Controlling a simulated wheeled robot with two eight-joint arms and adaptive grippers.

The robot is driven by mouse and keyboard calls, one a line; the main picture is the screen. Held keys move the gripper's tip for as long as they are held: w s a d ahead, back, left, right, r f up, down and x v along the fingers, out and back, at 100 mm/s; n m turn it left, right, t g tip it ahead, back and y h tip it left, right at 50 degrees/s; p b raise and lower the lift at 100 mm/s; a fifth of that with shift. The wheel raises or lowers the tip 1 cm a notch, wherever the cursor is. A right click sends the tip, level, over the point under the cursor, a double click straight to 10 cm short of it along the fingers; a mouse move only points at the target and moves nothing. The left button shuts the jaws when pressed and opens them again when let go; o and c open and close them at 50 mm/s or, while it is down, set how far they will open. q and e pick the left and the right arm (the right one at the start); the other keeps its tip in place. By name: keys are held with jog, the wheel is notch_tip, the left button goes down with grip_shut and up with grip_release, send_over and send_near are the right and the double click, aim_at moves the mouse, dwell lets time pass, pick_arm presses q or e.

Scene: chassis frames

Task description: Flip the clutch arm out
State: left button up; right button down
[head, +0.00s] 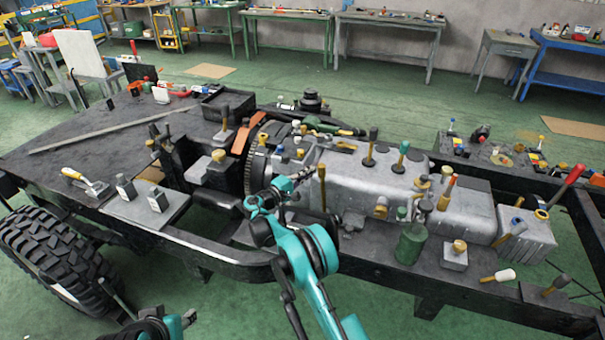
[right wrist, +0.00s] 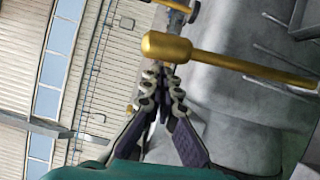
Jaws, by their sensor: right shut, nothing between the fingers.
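My right gripper (head: 304,177) is shut and empty beside the near side of the grey gearbox housing (head: 345,180). In the right wrist view its fingertips (right wrist: 164,73) meet with nothing between them. A brass-coloured handle (right wrist: 167,47) crosses just beyond the fingertips there, its thin shaft running right; I cannot tell whether they touch. A yellow upright handle (head: 322,173) stands close to the right of the gripper in the head view. I cannot tell surely which part is the clutch arm. Part of my left gripper (head: 178,322) shows at the bottom left; its fingers are unclear.
The black chassis frame (head: 225,248) runs across the view, with a tyre (head: 55,255) at left. Several tools with handles stand on the housing and frame, including a green canister (head: 410,243) and a red-handled lever (head: 568,185).

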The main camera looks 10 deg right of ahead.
jog(key=shift+d, duration=0.1)
dwell(0.3)
jog(key=s+d+m+y, duration=0.2)
jog(key=s+d+m, duration=0.3)
jog(key=d, duration=0.6)
jog(key=s, duration=0.2)
jog(key=shift+s+d+m+g+y, duration=0.15)
jog(key=shift+s+m+g+y, duration=0.15)
jog(key=shift+s+g, duration=0.1)
jog(key=shift+s+d+f, duration=0.1)
jog(key=shift+f, duration=0.1)
jog(key=shift+r+p, duration=0.1)
jog(key=shift+p, duration=0.2)
